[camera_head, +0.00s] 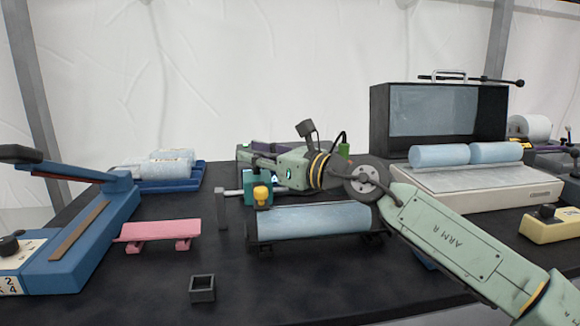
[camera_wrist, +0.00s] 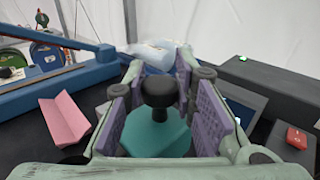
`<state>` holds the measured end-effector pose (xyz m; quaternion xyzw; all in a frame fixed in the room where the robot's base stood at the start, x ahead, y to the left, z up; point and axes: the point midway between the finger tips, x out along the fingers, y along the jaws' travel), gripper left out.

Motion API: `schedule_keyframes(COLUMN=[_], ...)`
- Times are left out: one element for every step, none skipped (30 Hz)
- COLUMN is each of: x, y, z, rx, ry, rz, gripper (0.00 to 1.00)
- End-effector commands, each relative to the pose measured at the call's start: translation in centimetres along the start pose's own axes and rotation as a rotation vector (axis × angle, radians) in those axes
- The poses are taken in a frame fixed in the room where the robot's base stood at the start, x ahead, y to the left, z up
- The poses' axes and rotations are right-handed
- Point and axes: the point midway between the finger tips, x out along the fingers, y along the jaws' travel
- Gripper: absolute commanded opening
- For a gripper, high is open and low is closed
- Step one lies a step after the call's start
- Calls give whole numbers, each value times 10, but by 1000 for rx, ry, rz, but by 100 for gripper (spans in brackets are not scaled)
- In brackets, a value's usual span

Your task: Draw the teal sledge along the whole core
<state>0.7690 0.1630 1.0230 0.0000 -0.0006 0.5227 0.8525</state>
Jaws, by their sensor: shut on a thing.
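The teal sledge (camera_head: 250,190) is at the left end of the ice core (camera_head: 325,221), by a grey rail. A yellow knob shows at its front. The pale blue core lies lengthwise in a black cradle (camera_head: 262,247). My gripper (camera_head: 258,160) reaches in from the right, over the back of the core. In the wrist view the sledge (camera_wrist: 157,135), with a black knob on top, is between the purple pads of my gripper (camera_wrist: 165,105), which is shut on it. The core is not clearly visible there.
A pink V-shaped rest (camera_head: 155,232) and a blue lever press (camera_head: 75,240) stand left. A small dark square frame (camera_head: 202,288) lies in front. A light box (camera_head: 485,185) with two core pieces is at the right. Dark table is clear in front of the cradle.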

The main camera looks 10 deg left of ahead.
Motion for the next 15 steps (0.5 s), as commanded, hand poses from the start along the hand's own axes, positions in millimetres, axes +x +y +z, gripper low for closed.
schedule_keyframes(x=[7, 10, 14, 16, 18, 20, 21, 22, 23, 24, 24, 25, 25, 25, 25], y=[8, 11, 14, 17, 19, 21, 22, 23, 24, 24, 25, 26, 26, 26, 26], z=[-4, -3, -3, -3, -3, -2, -2, -2, -2, -2, -1, -1, -1, -1, -1], rx=[-2, -3, -2, -1, -2, -1, 0, 1, 1, 1, 1, 1, 1, 1, 1], ry=[5, 5, 5, 4, 5, 5, 4, 4, 4, 4, 4, 4, 4, 4, 3], rz=[5, 5, 4, 4, 4, 3, 3, 2, 2, 2, 3, 3, 3, 4, 4], gripper=[0, 0, 0, 0, 0, 0, 0, 0, 0, 0, 0, 0, 0, 0, 0])
